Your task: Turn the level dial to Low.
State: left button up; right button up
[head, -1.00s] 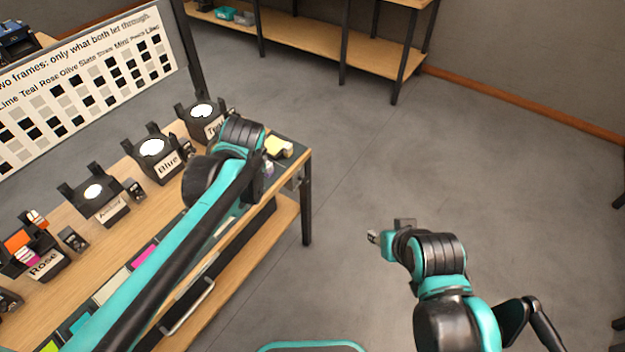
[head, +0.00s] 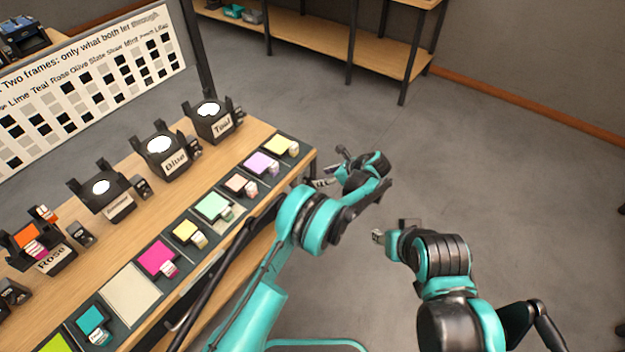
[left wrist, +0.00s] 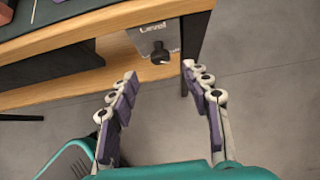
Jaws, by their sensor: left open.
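The level dial (left wrist: 158,52) is a small black knob in the left wrist view. It sits on a pale plate marked "Level" (left wrist: 150,34), below the table top beside a dark leg. I cannot read its setting. In the head view I cannot make the dial out. My left gripper (left wrist: 160,74) is open and empty, its two padded fingers spread on either side of the dial's line of sight, with a gap to it. In the head view, my left gripper (head: 334,168) is just off the table's right end. My right gripper (head: 378,237) hangs over the floor, too small to judge.
The wooden table (head: 262,131) carries a row of lamps, including Blue (head: 172,163) and Teal (head: 220,125), and several coloured tiles along its near edge. A chart board (head: 90,85) stands behind. A low shelf (head: 330,42) is at the back. The floor to the right is clear.

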aim_at(311, 180)
pick_arm(q)
jog(key=b+x, duration=0.3)
jog(key=x, duration=0.5)
grip_shut()
